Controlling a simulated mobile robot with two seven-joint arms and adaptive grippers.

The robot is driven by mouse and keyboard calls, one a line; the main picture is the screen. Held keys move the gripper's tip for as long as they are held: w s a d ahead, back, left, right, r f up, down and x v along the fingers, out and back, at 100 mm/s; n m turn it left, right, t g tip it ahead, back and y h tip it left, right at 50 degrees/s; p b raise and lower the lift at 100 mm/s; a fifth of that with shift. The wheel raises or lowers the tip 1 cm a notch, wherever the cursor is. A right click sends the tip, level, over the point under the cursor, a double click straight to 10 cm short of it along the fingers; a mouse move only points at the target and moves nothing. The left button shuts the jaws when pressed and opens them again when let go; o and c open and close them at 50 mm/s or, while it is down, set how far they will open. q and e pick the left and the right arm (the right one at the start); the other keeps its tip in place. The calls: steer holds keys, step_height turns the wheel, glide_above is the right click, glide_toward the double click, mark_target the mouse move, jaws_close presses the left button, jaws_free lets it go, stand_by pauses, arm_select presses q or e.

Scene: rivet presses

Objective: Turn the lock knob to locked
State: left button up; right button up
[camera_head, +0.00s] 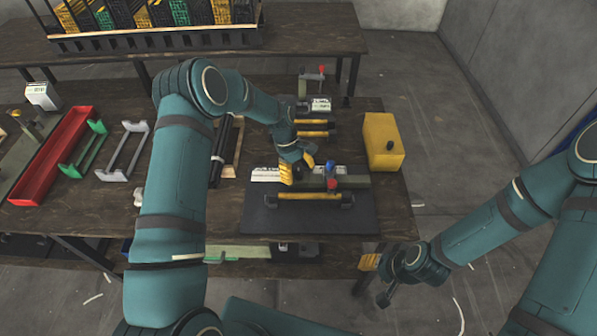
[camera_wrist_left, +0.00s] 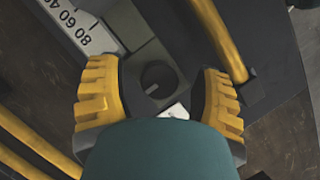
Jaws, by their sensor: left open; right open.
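In the left wrist view a dark round knob (camera_wrist_left: 158,80) with a light mark on its face sits on a grey block, beside a white scale (camera_wrist_left: 85,28) with numbers. My left gripper (camera_wrist_left: 160,95) is open, with one yellow finger on each side of the knob; a gap shows on both sides, and I cannot tell the height between them. In the head view my left gripper (camera_head: 298,168) is over the press fixture (camera_head: 355,179), and the knob is hidden there. My right gripper (camera_head: 377,280) is open and empty, off the table's front right edge.
The fixture carries a blue knob (camera_head: 330,166) and a red knob (camera_head: 332,184). A yellow bar (camera_head: 300,196) lies on the dark mat (camera_head: 285,222) in front. A yellow box (camera_head: 383,145) stands at right, and a red tray (camera_head: 50,160) lies at left.

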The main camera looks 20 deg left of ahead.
arm_select(q)
jaws_close()
steer(key=shift+m, duration=0.4)
steer(key=m+g+b, duration=0.1)
steer(key=m, duration=0.1)
steer(key=shift+f+m+y+b, duration=0.15)
steer(key=shift+m+y+b, duration=0.25)
steer(key=m, duration=0.2)
steer(key=m+g+y+b, duration=0.1)
steer(key=m, duration=0.1)
steer(key=shift+m+y, duration=0.3)
steer(key=m, duration=0.2)
steer(key=m+y+b, duration=0.1)
steer(key=m, duration=0.1)
steer(key=shift+m+y, duration=0.3)
steer(key=m+y, duration=0.1)
steer(key=m, duration=0.4)
steer(key=shift+y+b, duration=0.3)
steer(key=shift+y, duration=0.1)
